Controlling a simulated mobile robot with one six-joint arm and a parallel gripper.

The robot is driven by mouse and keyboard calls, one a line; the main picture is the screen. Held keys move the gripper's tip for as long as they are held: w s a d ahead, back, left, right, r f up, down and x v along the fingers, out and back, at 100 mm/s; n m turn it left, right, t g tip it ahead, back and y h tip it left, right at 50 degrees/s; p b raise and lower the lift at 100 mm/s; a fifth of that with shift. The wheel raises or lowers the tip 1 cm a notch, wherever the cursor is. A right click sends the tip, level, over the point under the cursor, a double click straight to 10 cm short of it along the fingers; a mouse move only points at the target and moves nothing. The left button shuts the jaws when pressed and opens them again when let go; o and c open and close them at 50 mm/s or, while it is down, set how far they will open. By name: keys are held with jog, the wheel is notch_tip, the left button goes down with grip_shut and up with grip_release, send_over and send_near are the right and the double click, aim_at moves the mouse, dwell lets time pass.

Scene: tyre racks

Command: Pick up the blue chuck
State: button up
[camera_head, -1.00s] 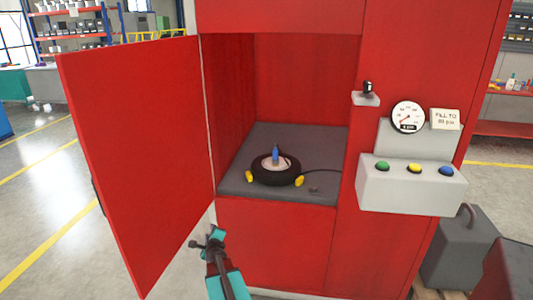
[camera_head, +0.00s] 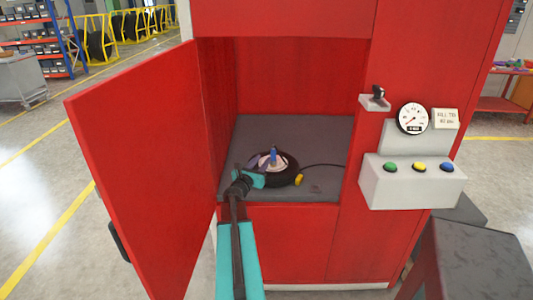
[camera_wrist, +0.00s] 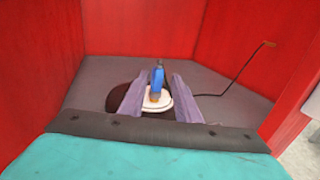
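The blue chuck (camera_head: 274,154) stands roughly upright on the pale hub of a small black tyre (camera_head: 288,178) inside the red cabinet. In the wrist view the chuck (camera_wrist: 157,79) shows between the two purple-grey fingers of my gripper (camera_wrist: 162,78). The fingers are apart, with a visible gap beside the chuck on the right. In the head view my gripper (camera_head: 264,163) is at the left of the chuck, over the tyre. My gripper hides the tyre's left side. I cannot tell whether a finger touches the chuck.
The open red door (camera_head: 145,170) stands close to the left of my arm. A thin black hose (camera_head: 325,165) runs from the tyre to the right. A control box (camera_head: 415,182) with green, yellow and blue buttons is at the right. The grey cabinet floor (camera_head: 250,135) is otherwise largely clear.

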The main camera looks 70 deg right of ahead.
aim_at(273, 154)
jog(key=shift+d, duration=0.1)
dwell(0.3)
jog(key=d+p, duration=0.2)
jog(key=d, duration=0.6)
jog(key=shift+s+d, duration=0.15)
jog(key=shift+d, duration=0.1)
jog(key=shift+d, duration=0.15)
dwell(0.4)
jog(key=shift+d+p, duration=1.45)
jog(key=shift+d, duration=1)
grip_shut()
